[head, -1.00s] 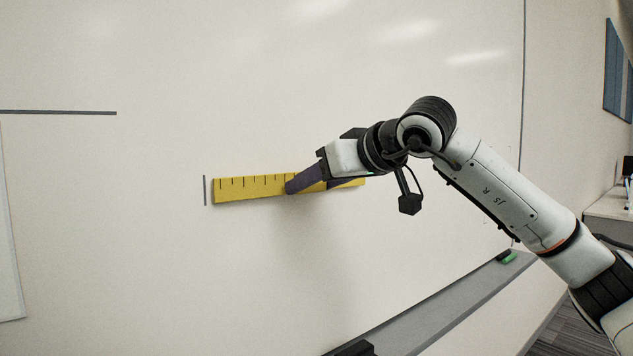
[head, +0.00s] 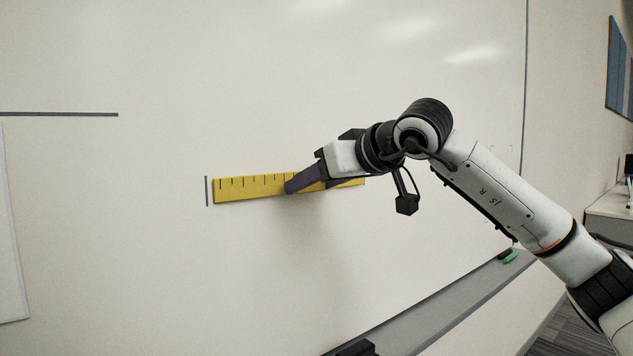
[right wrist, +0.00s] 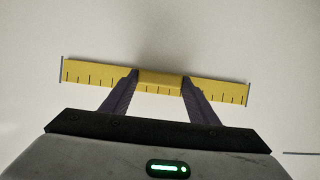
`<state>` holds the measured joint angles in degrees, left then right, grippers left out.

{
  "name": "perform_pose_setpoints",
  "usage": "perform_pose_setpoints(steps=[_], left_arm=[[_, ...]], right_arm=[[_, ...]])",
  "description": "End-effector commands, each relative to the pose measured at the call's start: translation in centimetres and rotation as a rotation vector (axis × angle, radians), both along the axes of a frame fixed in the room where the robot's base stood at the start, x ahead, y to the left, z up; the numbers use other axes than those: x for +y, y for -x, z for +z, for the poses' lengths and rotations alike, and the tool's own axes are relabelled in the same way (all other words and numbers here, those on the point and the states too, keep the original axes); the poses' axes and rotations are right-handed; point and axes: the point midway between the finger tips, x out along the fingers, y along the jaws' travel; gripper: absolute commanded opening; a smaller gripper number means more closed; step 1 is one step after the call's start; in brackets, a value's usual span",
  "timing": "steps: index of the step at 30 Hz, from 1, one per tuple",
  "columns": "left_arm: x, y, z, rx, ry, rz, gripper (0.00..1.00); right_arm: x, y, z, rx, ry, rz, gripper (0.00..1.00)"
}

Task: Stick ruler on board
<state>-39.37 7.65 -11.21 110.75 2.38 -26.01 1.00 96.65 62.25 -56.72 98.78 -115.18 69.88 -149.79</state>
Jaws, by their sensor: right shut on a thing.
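A yellow ruler (head: 245,189) with black tick marks lies lengthwise along the whiteboard (head: 150,250), very near or against its surface; I cannot tell if it touches. My right gripper (head: 310,182) is shut on the ruler near its middle. In the right wrist view the two dark fingers (right wrist: 160,82) hold a raised yellow block on the ruler (right wrist: 92,74). A short dark vertical line (head: 206,191) is on the board just left of the ruler's left end. In the right wrist view, short dark lines stand at both ruler ends. My left gripper is not in view.
A grey tray (head: 440,298) runs along the board's lower edge, with a green marker (head: 510,257) and a black object (head: 356,348) on it. A long dark line (head: 60,114) is on the board at upper left. The board around the ruler is clear.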

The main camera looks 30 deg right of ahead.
Motion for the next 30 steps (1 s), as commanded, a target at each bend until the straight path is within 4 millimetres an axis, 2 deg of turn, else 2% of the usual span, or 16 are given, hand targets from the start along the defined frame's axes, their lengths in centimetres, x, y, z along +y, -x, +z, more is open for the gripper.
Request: perform_pose_setpoints(steps=[10,11,14,20,24,25,30], left_arm=[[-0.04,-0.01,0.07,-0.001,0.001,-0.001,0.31],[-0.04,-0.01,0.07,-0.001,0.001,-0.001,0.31],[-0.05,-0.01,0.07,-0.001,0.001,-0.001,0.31],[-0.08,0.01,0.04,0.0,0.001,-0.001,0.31],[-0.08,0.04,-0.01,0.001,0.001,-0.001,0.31],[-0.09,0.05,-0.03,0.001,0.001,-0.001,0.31],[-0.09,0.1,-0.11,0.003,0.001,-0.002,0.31]], right_arm=[[-0.01,-0.06,0.03,-0.001,0.0,0.0,0.34],[-0.01,-0.05,0.03,-0.001,0.0,0.0,0.57],[-0.01,-0.05,0.03,-0.001,0.0,0.0,0.74],[-0.03,-0.05,0.03,0.0,0.0,0.0,0.76],[-0.03,-0.05,-0.02,0.001,0.0,0.0,0.96],[-0.03,-0.05,-0.02,0.001,0.0,0.0,0.98],[-0.03,-0.04,-0.01,0.001,0.0,0.0,0.98]])
